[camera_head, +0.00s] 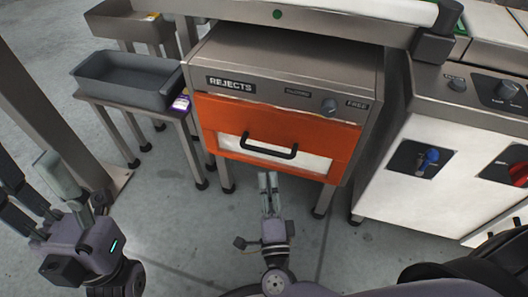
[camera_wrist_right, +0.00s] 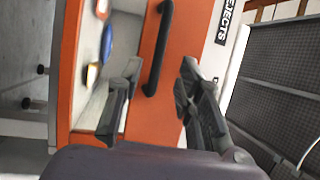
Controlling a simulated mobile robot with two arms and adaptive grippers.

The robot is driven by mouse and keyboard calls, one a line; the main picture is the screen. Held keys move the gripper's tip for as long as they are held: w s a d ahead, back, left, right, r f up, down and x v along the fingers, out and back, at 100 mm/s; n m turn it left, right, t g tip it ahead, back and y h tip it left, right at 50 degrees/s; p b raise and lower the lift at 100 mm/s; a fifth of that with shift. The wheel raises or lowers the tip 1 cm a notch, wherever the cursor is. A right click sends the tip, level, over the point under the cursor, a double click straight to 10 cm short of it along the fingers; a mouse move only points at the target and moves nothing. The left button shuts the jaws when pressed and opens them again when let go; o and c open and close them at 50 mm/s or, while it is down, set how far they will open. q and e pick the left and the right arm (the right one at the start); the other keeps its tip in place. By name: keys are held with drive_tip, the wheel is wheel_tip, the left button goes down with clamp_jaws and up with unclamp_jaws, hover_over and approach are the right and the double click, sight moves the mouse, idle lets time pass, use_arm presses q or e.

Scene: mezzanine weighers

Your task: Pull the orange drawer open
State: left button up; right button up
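The orange drawer (camera_head: 218,117) sits in the grey cabinet marked REJECTS and looks shut, its front about flush. My left gripper (camera_head: 38,170) is open and empty at the far left, away from the drawer.
A grey tray (camera_head: 120,92) stands on a small table left of the cabinet. A white-fronted machine with blue and red knobs (camera_head: 428,160) stands to the right. A grey post (camera_head: 50,120) rises at the left. Floor in front is clear.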

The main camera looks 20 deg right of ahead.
sight(265, 149)
drive_tip(key=b+x, duration=0.1)
drive_tip(key=x, duration=0.9)
drive_tip(key=shift+b, duration=0.35)
drive_tip(key=shift+c, duration=0.2)
clamp_jaws()
